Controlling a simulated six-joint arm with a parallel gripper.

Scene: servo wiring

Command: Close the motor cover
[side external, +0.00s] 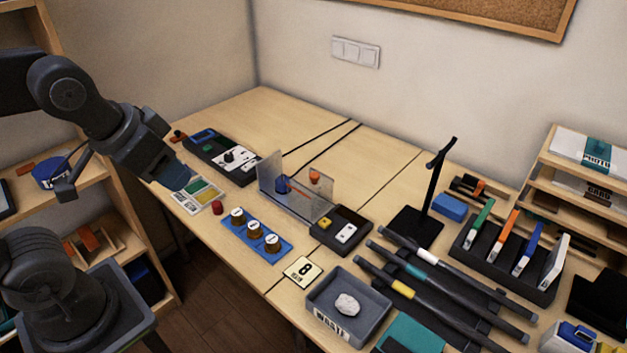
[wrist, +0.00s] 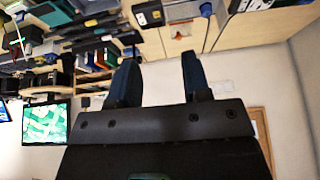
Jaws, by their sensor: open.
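In the side external view, a clear panel (side external: 268,169) stands upright at the left end of the unit in the middle of the table. It looks like the motor cover, standing open. A second clear pane (side external: 306,203) runs along the front, with a blue part (side external: 282,185) and an orange part (side external: 315,176) by it. A dark box (side external: 341,230) with yellow and white buttons adjoins on the right. My gripper (side external: 172,182) is left of the unit, over the table's left edge near a colour card. In the wrist view my gripper (wrist: 159,62) is open, its fingers apart and nothing between them.
A dark control panel (side external: 222,157) lies behind my gripper. The colour card (side external: 200,194), a red knob (side external: 217,208) and a blue tray (side external: 256,240) of brown knobs lie in front of the unit. A black stand (side external: 432,190) rises to the right. Wood behind the unit is mostly clear.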

